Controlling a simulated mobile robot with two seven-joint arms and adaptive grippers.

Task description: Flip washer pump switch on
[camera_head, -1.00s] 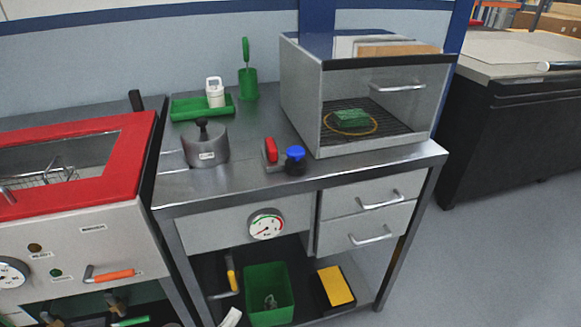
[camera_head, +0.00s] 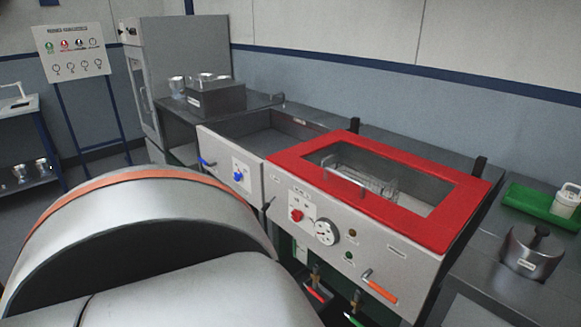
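The washer appears to be the grey machine (camera_head: 380,262) with a red-framed window lid (camera_head: 430,228), which is down. Its front panel has a red knob (camera_head: 296,215), a round gauge (camera_head: 326,232), a small dark lever (camera_head: 269,203), two small indicators and an orange handle (camera_head: 380,287). To its left is an open basin with a blue knob (camera_head: 238,176) on a white plate and a blue handle (camera_head: 207,162). The labels are too small to read, so I cannot tell which control is the pump switch. Neither gripper is in view; my own arm fills the lower left.
A lidded steel pot (camera_head: 532,252) and a green tray (camera_head: 541,204) with a white bottle (camera_head: 566,200) stand at right. A dark box (camera_head: 215,98) sits on the far left counter. A sign board (camera_head: 72,52) stands behind. Valves with red and green handles hang below the machine.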

